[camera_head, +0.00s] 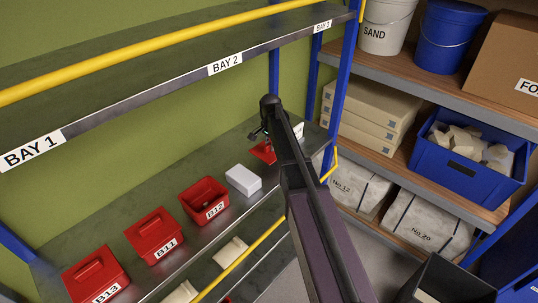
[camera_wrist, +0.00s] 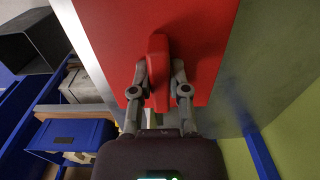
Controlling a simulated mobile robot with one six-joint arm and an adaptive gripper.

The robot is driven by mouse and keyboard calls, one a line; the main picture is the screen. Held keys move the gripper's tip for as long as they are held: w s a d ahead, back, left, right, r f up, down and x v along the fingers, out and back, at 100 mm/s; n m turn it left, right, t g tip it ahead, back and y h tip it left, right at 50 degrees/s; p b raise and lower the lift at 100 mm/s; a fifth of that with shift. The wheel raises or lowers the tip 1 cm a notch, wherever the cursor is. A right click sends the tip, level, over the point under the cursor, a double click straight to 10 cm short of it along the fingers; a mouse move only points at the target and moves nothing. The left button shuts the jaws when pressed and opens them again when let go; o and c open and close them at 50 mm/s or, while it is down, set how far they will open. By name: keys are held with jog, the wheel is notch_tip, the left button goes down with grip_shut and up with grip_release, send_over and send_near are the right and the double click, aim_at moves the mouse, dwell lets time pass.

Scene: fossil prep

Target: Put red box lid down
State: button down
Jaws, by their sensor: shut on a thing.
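The red box lid (camera_wrist: 205,40) fills the top of the wrist view. My gripper (camera_wrist: 160,92) is shut on its raised red handle (camera_wrist: 158,50), one finger on each side. In the head view the lid (camera_head: 263,152) shows in part at the far right end of the shelf, beyond a white box; my arm and gripper (camera_head: 266,138) hide the rest. I cannot tell whether the lid touches the shelf. The red box B12 (camera_head: 190,214) stands open on the shelf, left of the white box.
Closed red boxes B11 (camera_head: 153,235) and B13 (camera_head: 95,276) stand further left. The white box (camera_head: 243,179) is between B12 and the lid. A grey upper shelf (camera_head: 150,88) with a yellow rail hangs above. A blue post (camera_head: 340,90) stands right of my gripper.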

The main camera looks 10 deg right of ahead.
aim_at(270, 152)
jog(key=shift+f, duration=0.1)
jog(key=shift+f+b, duration=1.85)
jog(key=shift+b, duration=0.1)
jog(key=shift+f, duration=0.15)
jog(key=c, duration=0.6)
grip_release()
notch_tip(270, 152, up, 12)
jog(key=p, duration=1.2)
jog(key=shift+r, duration=0.2)
